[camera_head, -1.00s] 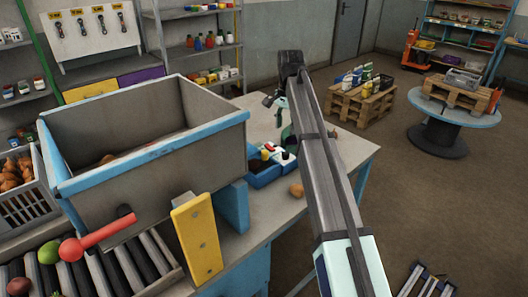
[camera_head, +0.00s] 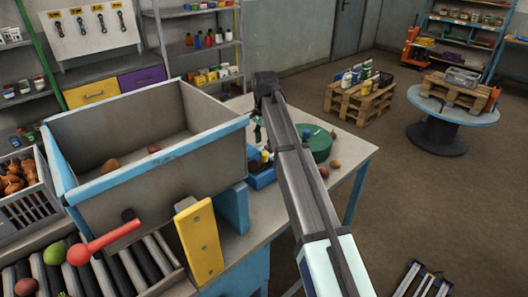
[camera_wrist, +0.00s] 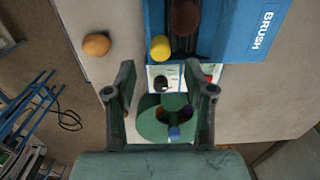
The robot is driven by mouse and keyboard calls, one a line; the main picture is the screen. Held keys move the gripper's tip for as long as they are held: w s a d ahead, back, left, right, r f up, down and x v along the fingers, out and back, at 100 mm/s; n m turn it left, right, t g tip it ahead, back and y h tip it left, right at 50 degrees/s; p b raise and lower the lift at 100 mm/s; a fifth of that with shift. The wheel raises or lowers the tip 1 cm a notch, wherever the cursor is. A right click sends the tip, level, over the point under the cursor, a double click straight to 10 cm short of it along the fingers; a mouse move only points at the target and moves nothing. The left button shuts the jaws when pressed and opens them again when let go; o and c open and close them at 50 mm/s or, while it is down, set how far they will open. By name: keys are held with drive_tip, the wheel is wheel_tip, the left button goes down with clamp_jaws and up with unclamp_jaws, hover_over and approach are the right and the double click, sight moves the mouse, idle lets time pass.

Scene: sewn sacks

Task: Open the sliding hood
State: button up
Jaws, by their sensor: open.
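No part is plainly recognisable as the sliding hood. A large grey open-topped box (camera_head: 150,190) with a blue rim stands at the left in the head view, with a few brown and reddish lumps inside. A red lever with a ball end (camera_head: 108,240) and a yellow block (camera_head: 200,242) are at its front. My gripper (camera_wrist: 162,100) is open and empty in the wrist view, its two dark fingers apart above a green round object (camera_wrist: 150,128). In the head view my arm largely hides the gripper, which is right of the box over the table.
A blue container marked BRUSH (camera_wrist: 228,30) lies ahead of the fingers; a round brown item (camera_wrist: 96,44) is beside it. A roller conveyor (camera_head: 125,268) runs at the front left. A green round object (camera_head: 318,143) and loose produce sit on the table.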

sight(264, 154)
drive_tip(key=shift+f+p, duration=0.65)
drive_tip(key=shift+f, duration=2.45)
clamp_jaws()
